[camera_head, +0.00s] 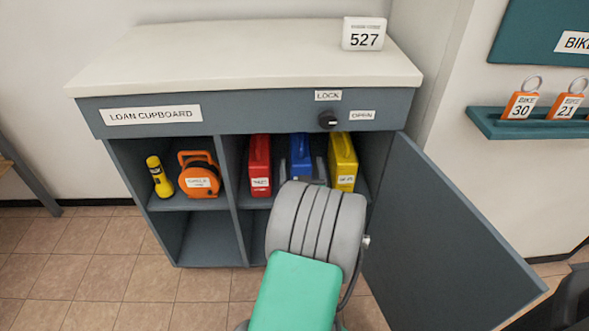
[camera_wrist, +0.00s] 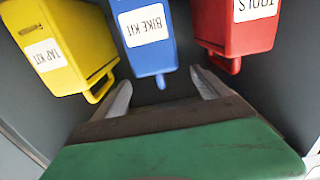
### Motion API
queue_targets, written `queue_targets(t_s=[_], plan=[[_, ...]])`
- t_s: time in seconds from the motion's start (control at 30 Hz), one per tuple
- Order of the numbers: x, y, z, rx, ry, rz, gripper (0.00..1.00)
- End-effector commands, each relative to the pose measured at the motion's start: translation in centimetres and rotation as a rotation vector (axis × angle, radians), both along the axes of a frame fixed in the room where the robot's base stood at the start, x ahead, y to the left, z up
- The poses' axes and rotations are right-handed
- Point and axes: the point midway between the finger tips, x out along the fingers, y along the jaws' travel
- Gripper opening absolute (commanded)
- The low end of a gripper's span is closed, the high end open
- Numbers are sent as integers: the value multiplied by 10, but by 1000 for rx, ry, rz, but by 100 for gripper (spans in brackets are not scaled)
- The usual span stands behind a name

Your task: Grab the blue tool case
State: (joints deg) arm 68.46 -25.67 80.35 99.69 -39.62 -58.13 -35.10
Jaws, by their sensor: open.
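The blue tool case (camera_head: 300,147) stands upright on the upper right shelf of the cupboard, between the red and yellow cases. In the wrist view the blue case (camera_wrist: 142,32) appears upside down, labelled BIKE KIT, with a small blue tab at its near end. My gripper (camera_head: 301,172) is in front of the blue case, open and empty. In the wrist view its two fingers (camera_wrist: 160,90) are spread to either side of the blue case's tabbed end. I cannot tell whether either finger touches it. My arm hides the case's lower front in the head view.
A red case (camera_head: 260,165) and a yellow case (camera_head: 343,162) stand close on either side. A yellow flashlight (camera_head: 159,177) and an orange reel (camera_head: 199,175) sit in the left compartment. The cupboard door (camera_head: 440,235) hangs open at right. A 527 sign (camera_head: 364,34) stands on top.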

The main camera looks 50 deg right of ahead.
Motion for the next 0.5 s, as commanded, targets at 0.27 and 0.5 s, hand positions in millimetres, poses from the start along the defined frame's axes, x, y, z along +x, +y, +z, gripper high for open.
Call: queue_targets(t_s=[0.27, 0.5], plan=[[1, -4, -29, -1, 1, -2, 85], [20, -23, -26, -1, 2, 1, 85]])
